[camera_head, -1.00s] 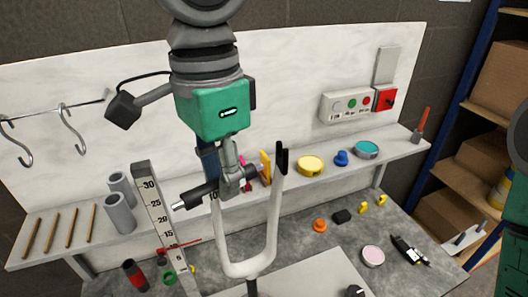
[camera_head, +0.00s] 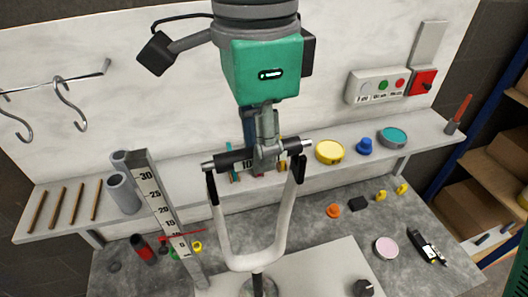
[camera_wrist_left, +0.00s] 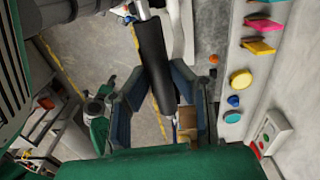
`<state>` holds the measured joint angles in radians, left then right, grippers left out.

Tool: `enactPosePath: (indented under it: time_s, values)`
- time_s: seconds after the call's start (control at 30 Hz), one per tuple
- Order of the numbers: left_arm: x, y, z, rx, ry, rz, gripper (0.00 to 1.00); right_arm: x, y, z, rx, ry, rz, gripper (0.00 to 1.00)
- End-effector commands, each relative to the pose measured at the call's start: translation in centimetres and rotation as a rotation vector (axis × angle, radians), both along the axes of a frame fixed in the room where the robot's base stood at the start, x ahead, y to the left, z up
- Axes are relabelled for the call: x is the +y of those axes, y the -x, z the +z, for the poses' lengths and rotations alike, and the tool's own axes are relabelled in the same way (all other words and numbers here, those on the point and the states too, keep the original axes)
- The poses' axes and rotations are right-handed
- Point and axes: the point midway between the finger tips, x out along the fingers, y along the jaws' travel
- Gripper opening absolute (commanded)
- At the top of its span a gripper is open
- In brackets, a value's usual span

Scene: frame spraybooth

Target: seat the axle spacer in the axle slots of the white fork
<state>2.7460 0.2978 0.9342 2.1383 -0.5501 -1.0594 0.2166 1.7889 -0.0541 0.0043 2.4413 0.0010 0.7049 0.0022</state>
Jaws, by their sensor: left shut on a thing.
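The axle spacer (camera_head: 234,158) is a black cylinder with bare metal ends. My left gripper (camera_head: 266,155) is shut around its middle, pointing down. The white fork (camera_head: 285,225) stands upright with two prongs and black tips. The spacer lies across the top of the fork, roughly level, its left end slightly lower in the picture. Its metal ends show near the two prong tips; I cannot tell whether they touch. The left wrist view shows the spacer (camera_wrist_left: 154,65) between the fingers of my left gripper (camera_wrist_left: 160,97). My right gripper is out of view.
A height gauge (camera_head: 163,210) stands left of the fork. The shelf behind carries a yellow tin (camera_head: 329,152), a blue item (camera_head: 364,146) and a teal tin (camera_head: 391,138). A pink disc (camera_head: 386,247) and small parts lie on the grey bench at right.

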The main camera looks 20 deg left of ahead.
Motion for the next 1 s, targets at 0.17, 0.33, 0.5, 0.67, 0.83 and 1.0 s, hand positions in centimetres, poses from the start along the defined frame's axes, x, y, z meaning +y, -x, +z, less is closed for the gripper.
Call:
enactPosePath:
  time_s: [0.17,0.33,0.5,0.67,0.83,1.0]
  values:
    - [-0.1,0.2,-2.0,0.002,-0.007,0.0,0.0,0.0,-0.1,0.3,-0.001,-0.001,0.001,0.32]
    - [-0.3,0.3,-2.4,0.006,-0.014,0.0,0.0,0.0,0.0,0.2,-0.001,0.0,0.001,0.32]
    - [-0.3,0.3,-2.3,0.005,-0.012,0.001,0.4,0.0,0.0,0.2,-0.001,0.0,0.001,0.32]
    - [-0.4,0.3,-2.2,0.001,-0.008,0.001,0.4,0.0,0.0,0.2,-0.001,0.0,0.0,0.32]
    - [-0.3,0.2,-1.6,-0.001,-0.005,0.002,0.4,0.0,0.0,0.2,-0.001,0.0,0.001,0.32]
    - [-0.5,0.1,1.1,-0.006,-0.002,0.002,0.4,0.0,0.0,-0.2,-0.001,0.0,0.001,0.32]
